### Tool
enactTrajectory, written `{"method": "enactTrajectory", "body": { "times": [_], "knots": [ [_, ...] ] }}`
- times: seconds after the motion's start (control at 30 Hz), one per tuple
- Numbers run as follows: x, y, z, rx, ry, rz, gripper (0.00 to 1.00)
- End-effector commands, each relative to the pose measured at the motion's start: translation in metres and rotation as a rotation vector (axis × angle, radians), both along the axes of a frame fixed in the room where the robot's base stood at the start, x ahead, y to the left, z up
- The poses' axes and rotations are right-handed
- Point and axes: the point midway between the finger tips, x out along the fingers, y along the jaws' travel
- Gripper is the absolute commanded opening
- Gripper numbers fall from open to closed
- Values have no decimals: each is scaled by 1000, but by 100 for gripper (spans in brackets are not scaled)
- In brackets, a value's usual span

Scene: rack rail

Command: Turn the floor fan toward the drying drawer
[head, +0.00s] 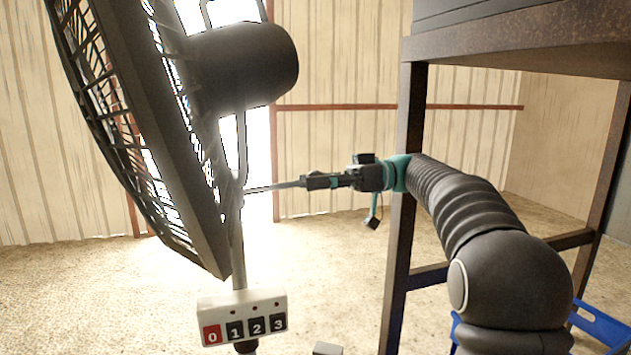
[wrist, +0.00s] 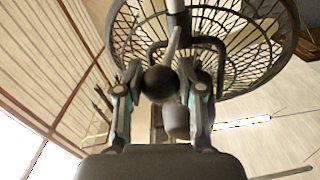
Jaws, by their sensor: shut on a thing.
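The floor fan (head: 130,130) stands at the left of the head view, its large dark cage edge-on and facing left, away from the rack. Its black motor housing (head: 245,68) points right. A thin grey handle rod (head: 275,187) runs from the fan's stand to my gripper (head: 318,181). In the wrist view, a dark ball knob (wrist: 160,83) at the rod's end sits between my two fingers, which are closed around it. The cage (wrist: 250,60) fills the top of that view. I cannot make out a drying drawer for certain; a dark body (head: 500,12) sits on the rack.
A rusty metal rack (head: 520,48) stands at the right, its front leg (head: 400,230) close to my arm. A blue object (head: 600,325) lies low behind my arm. A button panel (head: 243,318) is on the fan's stand. Open floor lies behind the fan.

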Motion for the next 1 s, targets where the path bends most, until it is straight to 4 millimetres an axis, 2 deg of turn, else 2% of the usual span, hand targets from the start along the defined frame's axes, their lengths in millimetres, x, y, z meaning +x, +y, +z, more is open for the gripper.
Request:
{"method": "enactTrajectory", "body": {
  "times": [0.1, 0.13, 0.2, 0.23, 0.63, 0.77, 1.0],
  "knots": [
    [0, -2, 2, 2, -2, -2, 0],
    [0, -2, 2, 2, -2, -2, 40],
    [0, -2, 1, 2, -2, -2, 57],
    [0, -1, 1, 2, -2, -2, 63],
    [-1, 1, 6, 0, -2, 2, 63],
    [-2, 2, 23, 2, -6, 4, 63],
    [-2, 2, 67, 1, -6, 3, 63]
  ]
}}
